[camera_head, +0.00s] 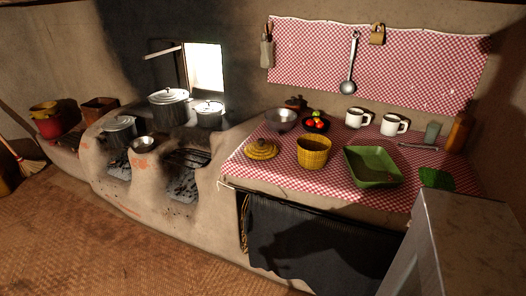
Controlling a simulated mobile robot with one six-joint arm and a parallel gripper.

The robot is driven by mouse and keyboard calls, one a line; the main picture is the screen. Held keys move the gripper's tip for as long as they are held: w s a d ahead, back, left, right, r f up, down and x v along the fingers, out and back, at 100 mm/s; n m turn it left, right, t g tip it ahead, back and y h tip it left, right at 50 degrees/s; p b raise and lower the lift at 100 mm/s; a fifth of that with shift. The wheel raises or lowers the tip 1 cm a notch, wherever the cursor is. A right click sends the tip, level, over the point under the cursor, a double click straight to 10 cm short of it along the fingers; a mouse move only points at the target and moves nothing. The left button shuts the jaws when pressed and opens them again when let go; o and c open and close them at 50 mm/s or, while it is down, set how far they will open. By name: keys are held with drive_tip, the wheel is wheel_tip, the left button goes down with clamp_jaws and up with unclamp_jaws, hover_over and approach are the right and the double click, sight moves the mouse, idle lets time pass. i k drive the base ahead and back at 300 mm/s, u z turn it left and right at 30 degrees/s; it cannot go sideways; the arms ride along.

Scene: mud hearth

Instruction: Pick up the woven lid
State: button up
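The woven lid (261,150) is yellow and round with a small raised knob. It lies flat, knob up, on the red-and-white checked cloth (290,183) near the counter's left front edge. A yellow woven basket (314,153) stands upright to its right, apart from it, with its top open. My gripper is not in view. Nothing covers the lid.
A grey metal bowl (281,119) and a dark bowl of red and green produce (316,123) stand behind. A green tray (373,168) is right of the basket. Two white mugs (390,125) stand at the back. The mud stove with lidded pots (169,108) is left.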

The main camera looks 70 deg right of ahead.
sight(261, 149)
drive_tip(key=z, duration=0.05)
drive_tip(key=i, duration=2.4)
drive_tip(key=u, duration=0.6)
drive_tip(key=k, duration=0.15)
drive_tip(key=z, duration=2.95)
